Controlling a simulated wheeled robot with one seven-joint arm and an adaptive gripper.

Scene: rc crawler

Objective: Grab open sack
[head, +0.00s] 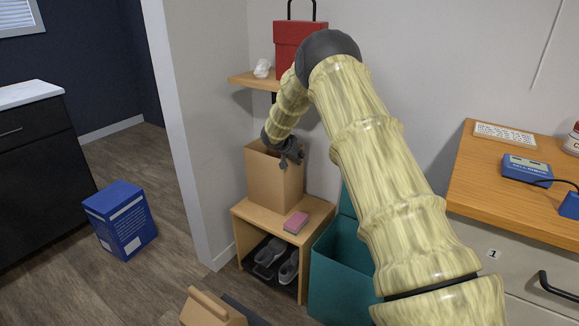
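The open sack (270,180) looks like a tan, box-shaped paper bag. It stands upright on top of a small wooden shoe shelf (321,212), against the wall. My arm reaches across the picture from the lower right. My dark gripper (291,161) is at the sack's upper right, by its top rim, and overlaps it in this view. The gripper is small here and seen from behind, so I cannot tell whether its fingers touch the rim or are closed on it. Part of the sack's top edge is hidden behind the gripper.
A pink-topped sponge or block (296,222) lies on the shelf in front of the sack. Shoes (270,252) sit below. A teal bin (335,270) stands right. Above are a wall shelf (246,80) and red box (293,48). A blue box (120,220) is on the floor.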

